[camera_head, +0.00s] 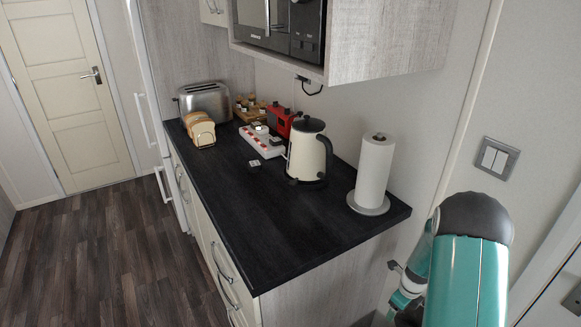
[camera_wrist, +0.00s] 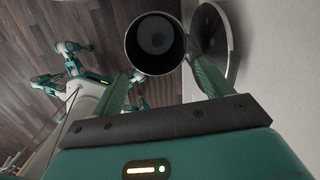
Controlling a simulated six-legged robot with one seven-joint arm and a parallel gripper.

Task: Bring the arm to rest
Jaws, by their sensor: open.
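My arm (camera_head: 466,262) shows in the head view as a teal and dark grey link at the lower right, close to the wall. I cannot make out the gripper's fingers there. In the wrist view my gripper (camera_wrist: 160,76) is open, with one teal finger on each side. My own body and legs show at the left of the wrist view.
The dark worktop (camera_head: 255,225) lies left of my arm. The paper towel roll (camera_head: 374,172) stands nearest, with the kettle (camera_head: 308,152) and toaster (camera_head: 206,101) beyond. A wall cupboard (camera_head: 392,40) overhangs. A light switch (camera_head: 495,158) is on the wall. The wooden floor (camera_head: 105,255) is clear.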

